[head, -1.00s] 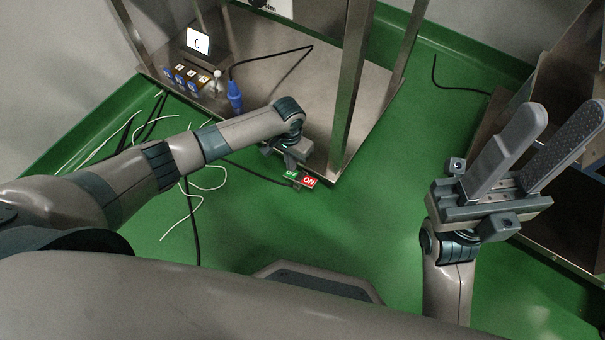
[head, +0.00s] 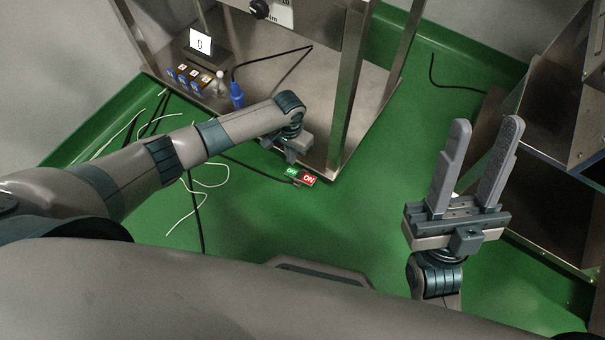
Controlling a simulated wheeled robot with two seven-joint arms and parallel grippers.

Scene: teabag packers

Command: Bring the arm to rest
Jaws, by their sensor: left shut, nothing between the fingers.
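My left gripper (head: 290,158) points down at the front edge of the steel machine, just above and behind a small switch. Its fingers are mostly hidden by its own body. The switch has a green OFF half (head: 291,171) and a red ON half (head: 307,179). I see a small gap between the gripper and the switch, and nothing in the gripper. My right gripper (head: 482,165) points up at the right, with its two long grey fingers spread apart and empty.
The steel machine base (head: 300,85) has an upright post (head: 346,95), a display reading 0 (head: 200,42), a button block (head: 190,77) and a blue plug (head: 237,94). Steel shelving (head: 555,135) stands close to my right gripper. White cords (head: 190,208) lie on the green floor.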

